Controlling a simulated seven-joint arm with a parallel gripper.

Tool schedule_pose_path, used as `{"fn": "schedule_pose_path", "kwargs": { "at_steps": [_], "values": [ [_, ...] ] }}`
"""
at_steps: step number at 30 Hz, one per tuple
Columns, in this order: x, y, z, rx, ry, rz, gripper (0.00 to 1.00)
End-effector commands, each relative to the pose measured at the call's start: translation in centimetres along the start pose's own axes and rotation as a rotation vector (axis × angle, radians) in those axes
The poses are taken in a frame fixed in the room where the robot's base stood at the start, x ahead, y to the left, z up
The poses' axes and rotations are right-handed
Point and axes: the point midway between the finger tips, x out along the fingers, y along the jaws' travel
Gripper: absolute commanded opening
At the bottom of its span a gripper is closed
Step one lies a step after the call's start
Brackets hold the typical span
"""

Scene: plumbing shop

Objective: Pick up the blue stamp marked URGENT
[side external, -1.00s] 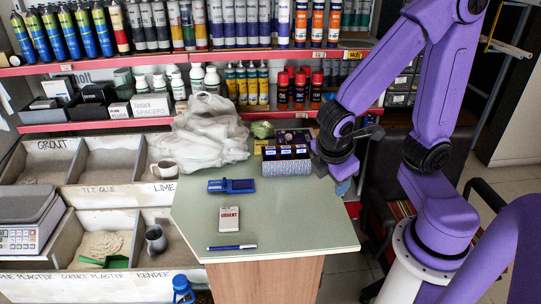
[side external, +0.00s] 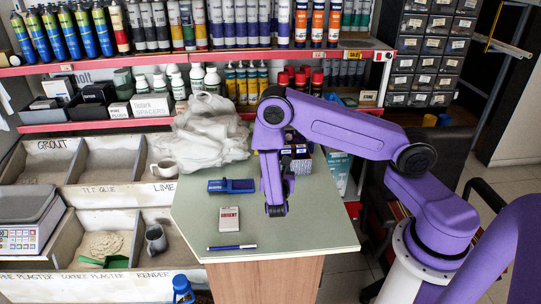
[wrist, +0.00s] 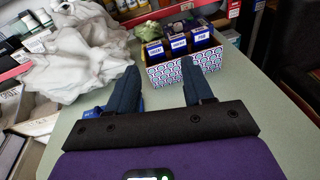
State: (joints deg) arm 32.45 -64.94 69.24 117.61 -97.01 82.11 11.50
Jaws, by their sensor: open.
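A patterned box (wrist: 185,68) holds three stamps with blue labels: a left stamp (wrist: 154,50), a middle stamp (wrist: 179,45) and a right stamp (wrist: 200,35). I cannot read for sure which label says URGENT. In the side view the box (side external: 304,163) is partly hidden behind my arm. My gripper (wrist: 158,67) is open and empty, its fingers pointing toward the box, apart from the stamps. In the side view my gripper (side external: 276,210) is over the table, nearer the front than the box. A white card (side external: 229,219) with red URGENT lettering lies to its left.
A blue ink pad (side external: 231,186) and a blue pen (side external: 232,247) lie on the green tabletop (side external: 315,225). White plastic bags (side external: 210,135) are piled at the back left, close to the box. The table's front right is clear.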

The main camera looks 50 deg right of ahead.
Motion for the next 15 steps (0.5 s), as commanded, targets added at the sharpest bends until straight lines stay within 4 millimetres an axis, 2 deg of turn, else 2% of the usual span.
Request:
{"fn": "schedule_pose_path", "kwargs": {
  "at_steps": [1,6,11,15],
  "values": [
    [0.5,-0.1,-1.3,-0.034,-0.001,0.028,0.51],
    [1.4,0.0,-3.6,-0.088,0.001,0.096,0.51],
    [2.4,0.1,-4.1,-0.097,0.003,0.111,0.51],
    [4.7,0.3,-4.0,-0.094,0.002,0.109,0.51]
  ]
}}
